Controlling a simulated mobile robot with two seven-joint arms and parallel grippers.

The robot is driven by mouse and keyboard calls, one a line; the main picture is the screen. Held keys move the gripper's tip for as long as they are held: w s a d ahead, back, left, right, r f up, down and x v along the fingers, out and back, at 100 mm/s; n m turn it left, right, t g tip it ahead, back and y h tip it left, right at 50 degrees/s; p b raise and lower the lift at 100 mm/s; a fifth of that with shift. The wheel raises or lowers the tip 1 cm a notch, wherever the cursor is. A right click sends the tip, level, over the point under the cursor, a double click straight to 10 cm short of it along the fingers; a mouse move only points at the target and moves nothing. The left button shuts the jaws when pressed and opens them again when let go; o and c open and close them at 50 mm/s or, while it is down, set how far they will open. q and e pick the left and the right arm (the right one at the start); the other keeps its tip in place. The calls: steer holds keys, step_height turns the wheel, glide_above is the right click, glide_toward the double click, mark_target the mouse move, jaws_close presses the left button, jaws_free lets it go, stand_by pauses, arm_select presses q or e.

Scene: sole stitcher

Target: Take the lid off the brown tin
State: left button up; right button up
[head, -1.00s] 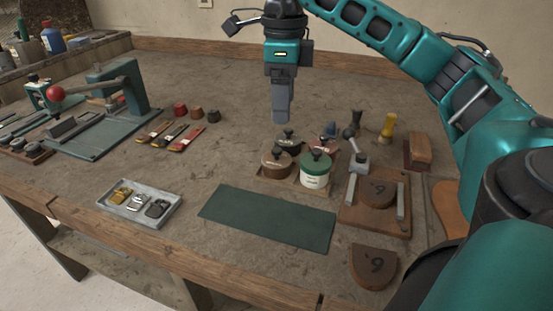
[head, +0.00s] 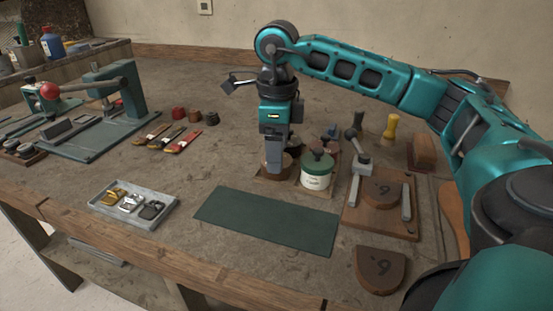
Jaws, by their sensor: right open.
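The brown tin (head: 287,168) stands at the front left of a small wooden tray of tins, mostly hidden behind my right gripper. My right gripper (head: 274,168) points straight down over the tin, its fingers at the height of the lid. The fingers are open, seen nearly edge-on, so the gap between them and the lid's knob are hidden. I cannot tell whether they touch the lid. My left gripper is not in view.
A white tin with a green lid (head: 317,174) stands close on the right. Other tins behind are partly hidden. A green mat (head: 265,222) lies in front, clear. A buckle tray (head: 117,219) is front left; a wooden block with a sole form (head: 381,217) is right.

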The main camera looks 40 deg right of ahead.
steer(key=shift+c, duration=0.2)
steer(key=c, duration=0.6)
steer(key=shift+c, duration=0.2)
